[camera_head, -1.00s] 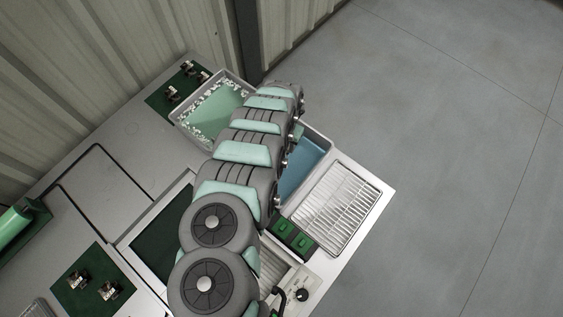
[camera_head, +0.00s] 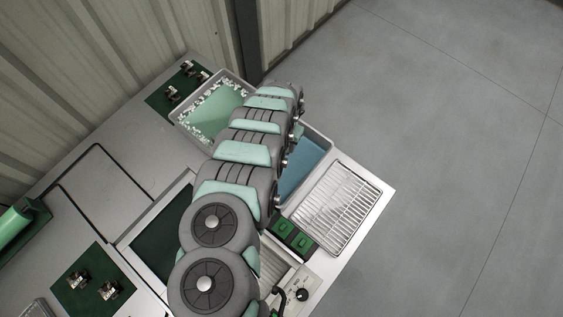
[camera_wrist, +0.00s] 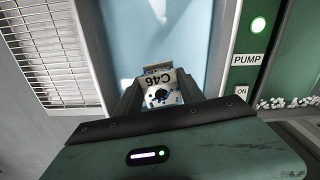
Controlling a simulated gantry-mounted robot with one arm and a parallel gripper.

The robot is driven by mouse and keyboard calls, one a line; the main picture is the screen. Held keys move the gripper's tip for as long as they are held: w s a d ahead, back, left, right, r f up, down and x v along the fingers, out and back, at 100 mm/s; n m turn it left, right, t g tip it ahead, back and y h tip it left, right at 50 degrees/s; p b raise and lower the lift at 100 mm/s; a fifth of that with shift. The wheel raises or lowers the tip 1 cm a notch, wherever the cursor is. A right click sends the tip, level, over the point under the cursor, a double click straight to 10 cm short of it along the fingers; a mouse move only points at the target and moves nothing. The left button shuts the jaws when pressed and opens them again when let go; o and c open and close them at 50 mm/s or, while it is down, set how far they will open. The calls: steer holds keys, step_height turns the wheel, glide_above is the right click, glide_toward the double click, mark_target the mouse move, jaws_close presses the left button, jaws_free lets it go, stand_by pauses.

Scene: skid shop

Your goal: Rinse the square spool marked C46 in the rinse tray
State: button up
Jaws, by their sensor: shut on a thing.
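My gripper (camera_wrist: 162,92) is shut on the square spool marked C46 (camera_wrist: 158,80) in the wrist view. The spool has a white face with black lettering, upside down in this view, and dark blue marks below it. It is over the blue area of the rinse tray (camera_wrist: 160,28); I cannot tell whether it touches the liquid. In the head view the rinse tray (camera_head: 318,137) holds blue liquid, partly hidden by my arm. My gripper and the spool are hidden under the arm there.
A foamy green tray (camera_head: 231,77) stands left of the rinse tray. A wire rack (camera_head: 335,205) lies on its right. Green mats (camera_head: 160,103) with small parts lie at the left.

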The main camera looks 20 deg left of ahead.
steer(key=shift+r, duration=0.1)
steer(key=shift+r+p, duration=1.6)
steer(key=shift+r, duration=0.3)
